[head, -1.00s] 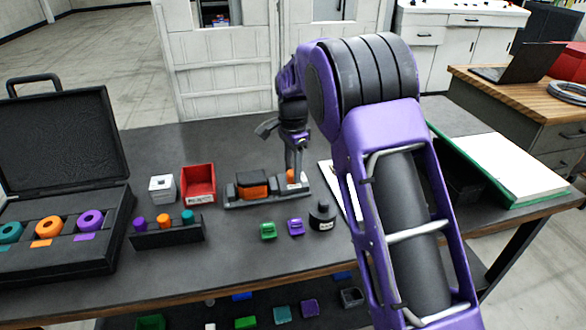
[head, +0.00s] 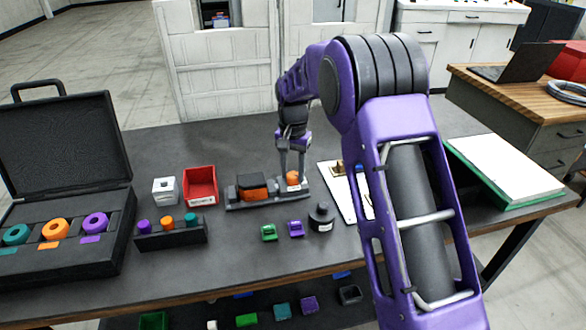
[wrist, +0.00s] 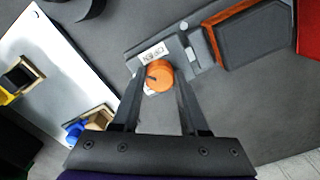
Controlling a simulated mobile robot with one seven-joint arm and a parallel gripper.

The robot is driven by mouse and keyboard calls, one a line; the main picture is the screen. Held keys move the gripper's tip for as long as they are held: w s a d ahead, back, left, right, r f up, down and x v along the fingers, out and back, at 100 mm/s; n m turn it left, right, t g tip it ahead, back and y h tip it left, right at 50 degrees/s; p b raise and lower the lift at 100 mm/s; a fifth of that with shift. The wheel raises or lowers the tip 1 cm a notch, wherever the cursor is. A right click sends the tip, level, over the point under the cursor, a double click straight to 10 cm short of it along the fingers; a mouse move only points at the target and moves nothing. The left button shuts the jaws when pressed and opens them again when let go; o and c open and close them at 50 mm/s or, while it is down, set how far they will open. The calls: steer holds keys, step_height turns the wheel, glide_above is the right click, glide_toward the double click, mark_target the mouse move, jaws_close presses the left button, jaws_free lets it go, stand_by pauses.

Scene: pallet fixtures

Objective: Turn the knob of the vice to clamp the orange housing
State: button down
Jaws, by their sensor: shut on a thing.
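The vice (head: 270,202) lies on the dark table, a long grey base with an orange round knob (head: 294,178) at its right end. The orange housing (head: 252,188), with a dark block at its middle, sits in the left part of the vice. In the wrist view the housing (wrist: 216,48) is at the upper right, beside the vice's grey jaw (wrist: 190,52); I cannot tell whether they touch. My gripper (wrist: 160,80) points down at the knob (wrist: 159,75), with one finger on each side, shut on it. It also shows in the head view (head: 293,175).
A red bin (head: 200,186) and a white box (head: 165,190) stand left of the vice. Green (head: 269,232) and purple (head: 296,228) blocks and a black round part (head: 321,216) lie in front. A white board (head: 345,190) with small parts lies to the right.

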mark_target(293, 174)
steer(key=n, duration=0.4)
steer(key=shift+n, duration=0.3)
steer(key=n, duration=0.5)
stand_by(0.3)
steer(key=shift+c, duration=2.2)
jaws_free()
step_height(293, 174, up, 18)
steer(key=shift+f, duration=0.25)
